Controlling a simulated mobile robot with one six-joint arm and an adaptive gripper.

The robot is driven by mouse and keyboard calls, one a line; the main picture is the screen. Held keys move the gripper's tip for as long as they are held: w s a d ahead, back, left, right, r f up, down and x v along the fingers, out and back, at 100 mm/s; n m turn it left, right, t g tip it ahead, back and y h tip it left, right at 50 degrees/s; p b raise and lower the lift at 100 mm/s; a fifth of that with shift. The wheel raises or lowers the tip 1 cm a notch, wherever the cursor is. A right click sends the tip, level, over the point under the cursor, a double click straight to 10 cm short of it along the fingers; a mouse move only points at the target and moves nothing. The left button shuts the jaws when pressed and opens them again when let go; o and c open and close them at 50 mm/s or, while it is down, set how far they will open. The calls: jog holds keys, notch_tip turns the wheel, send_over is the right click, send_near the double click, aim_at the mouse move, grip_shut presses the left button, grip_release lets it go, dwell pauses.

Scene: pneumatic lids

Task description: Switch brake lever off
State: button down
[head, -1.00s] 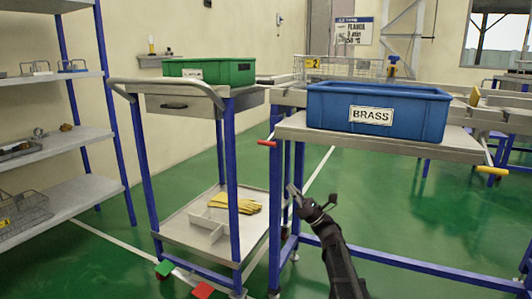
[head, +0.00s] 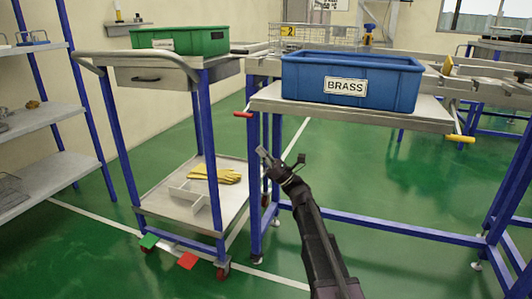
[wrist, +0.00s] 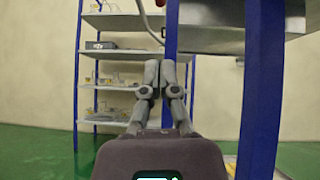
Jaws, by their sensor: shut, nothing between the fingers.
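My gripper (head: 262,152) is shut and empty, in front of the upper left leg of the blue-framed table (head: 382,115). A red-handled lever (head: 243,114) sticks out from the table's left end, just above and left of my fingertips in the head view. A yellow-handled lever (head: 460,138) sticks out at the table's right front. The cart (head: 146,190) on the left has a green pedal (head: 149,241) and a red pedal (head: 188,261) low by its wheels. I cannot tell which is the brake lever. In the wrist view my fingers (wrist: 160,65) are together, with a blue post on their right.
A blue BRASS bin (head: 350,82) stands on the table and a green bin (head: 180,40) on the cart. Yellow gloves (head: 215,174) lie on the cart's lower shelf. Shelving (head: 40,119) stands at the left. Green floor is open under the table.

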jog(key=a+r+p, duration=0.4)
jog(key=r+p, duration=0.4)
jog(key=shift+w+a+r, duration=0.15)
jog(key=shift+w+r, duration=0.2)
jog(key=shift+w, duration=0.05)
dwell(0.5)
